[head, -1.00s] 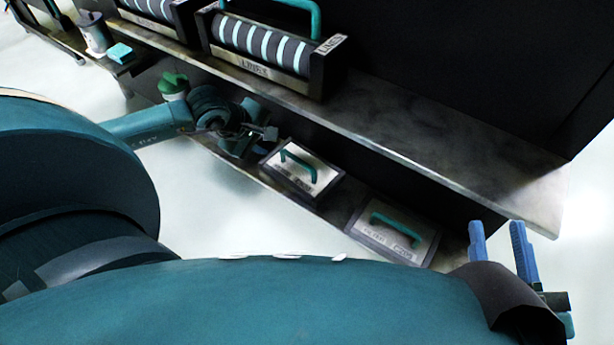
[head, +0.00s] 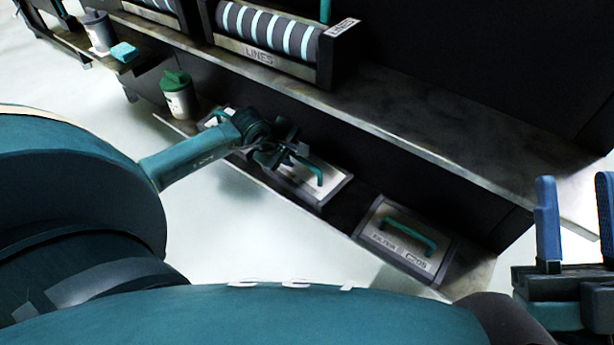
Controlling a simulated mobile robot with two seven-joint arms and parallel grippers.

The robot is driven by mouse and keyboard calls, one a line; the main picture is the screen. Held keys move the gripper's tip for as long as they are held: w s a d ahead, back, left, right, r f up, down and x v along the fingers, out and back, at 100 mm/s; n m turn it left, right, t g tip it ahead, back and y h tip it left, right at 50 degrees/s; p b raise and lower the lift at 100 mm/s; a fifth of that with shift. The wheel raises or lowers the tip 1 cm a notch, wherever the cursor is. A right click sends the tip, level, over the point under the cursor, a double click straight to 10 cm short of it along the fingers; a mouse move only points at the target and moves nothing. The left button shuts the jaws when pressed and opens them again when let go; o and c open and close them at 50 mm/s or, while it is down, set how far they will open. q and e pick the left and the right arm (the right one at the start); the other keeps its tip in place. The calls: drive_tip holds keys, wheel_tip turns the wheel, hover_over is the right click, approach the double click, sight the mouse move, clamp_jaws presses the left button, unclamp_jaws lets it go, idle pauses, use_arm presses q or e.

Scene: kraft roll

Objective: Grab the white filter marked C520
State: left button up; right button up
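A pale filter plate with a dark frame and green handle (head: 308,184) lies on the lower shelf, its label mostly hidden. My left gripper (head: 284,155) is over its far-left part, at the handle's upper end. Whether the fingers touch or close on the handle cannot be told. A further plate (head: 212,119) shows partly behind my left arm. I cannot read C520 on any of them. My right gripper (head: 577,222) has two blue fingers apart, empty, at the right edge.
The upper shelf (head: 440,125) overhangs behind the filters and carries a striped roller unit marked LINES (head: 270,35). A green-lidded canister (head: 178,95) stands on the lower shelf at left. A grey cup (head: 98,33) and teal block (head: 124,52) are further left.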

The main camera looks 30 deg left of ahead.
use_arm(q)
clamp_jaws()
idle(0.3)
idle(0.4)
